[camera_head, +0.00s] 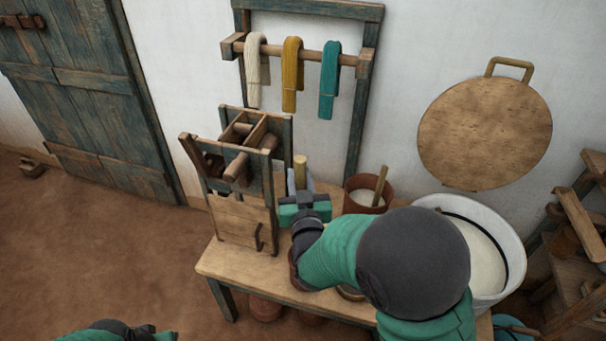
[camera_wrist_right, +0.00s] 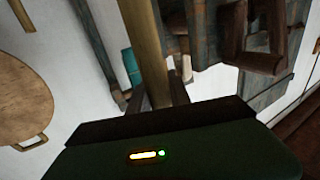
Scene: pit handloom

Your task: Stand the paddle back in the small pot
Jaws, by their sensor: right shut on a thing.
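My right gripper (camera_head: 304,203) is above the table between the wooden frame and the brown pot. It is shut on a pale wooden stick, the paddle (camera_head: 300,171), whose upper end shows just past the gripper. In the right wrist view the paddle's shaft (camera_wrist_right: 143,45) runs up between the fingers; its lower end is hidden. A brown pot (camera_head: 354,208) with pale contents and a leaning stick (camera_head: 380,183) stands right of the gripper. Another dark brown rim (camera_head: 293,267) is mostly hidden by my right arm; I cannot tell which is the small pot. My left gripper (camera_head: 148,332) is at the bottom edge.
The wooden frame (camera_head: 240,215) stands on the table's (camera_head: 225,262) left part, close to my right gripper. A large white tub (camera_head: 510,240) is at right. Yarn skeins (camera_head: 292,75) and a round board (camera_head: 484,133) hang on the wall. My right arm covers much of the table.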

